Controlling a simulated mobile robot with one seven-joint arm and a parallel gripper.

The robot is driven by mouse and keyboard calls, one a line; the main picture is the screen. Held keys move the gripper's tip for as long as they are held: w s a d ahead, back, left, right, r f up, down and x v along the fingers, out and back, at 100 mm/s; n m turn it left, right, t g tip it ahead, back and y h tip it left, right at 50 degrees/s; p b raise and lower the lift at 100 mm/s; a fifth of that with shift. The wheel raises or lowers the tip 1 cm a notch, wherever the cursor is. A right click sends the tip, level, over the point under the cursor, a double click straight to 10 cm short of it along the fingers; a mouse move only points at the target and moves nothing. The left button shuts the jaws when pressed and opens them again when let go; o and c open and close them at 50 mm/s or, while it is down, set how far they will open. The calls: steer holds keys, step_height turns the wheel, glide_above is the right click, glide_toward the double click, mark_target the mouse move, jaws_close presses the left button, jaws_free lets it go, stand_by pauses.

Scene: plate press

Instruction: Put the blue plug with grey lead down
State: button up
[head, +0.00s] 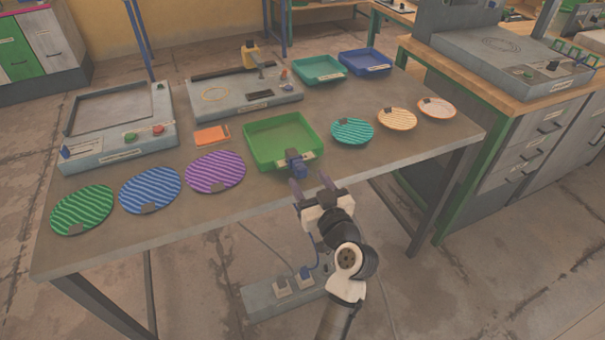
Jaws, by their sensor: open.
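A small dark blue block-like thing (296,163), which looks like a plug, is at the front edge of the green tray (252,152). I cannot tell whether it rests on the tray's rim or on the table, and no lead shows clearly on it. My gripper (311,184) is open and empty, just in front of and below this blue thing, at the table's front edge. The fingers are apart from each other and point toward the table.
The grey table (340,165) holds several striped plates along its front, two grey machines, an orange block (212,136), a teal tray (319,70) and a blue tray (365,62). A power strip (262,299) with plugs and leads lies on the floor below.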

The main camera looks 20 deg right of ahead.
steer(key=s+b, duration=0.1)
steer(key=s, duration=0.5)
steer(key=shift+s, duration=0.3)
steer(key=shift+d, duration=0.1)
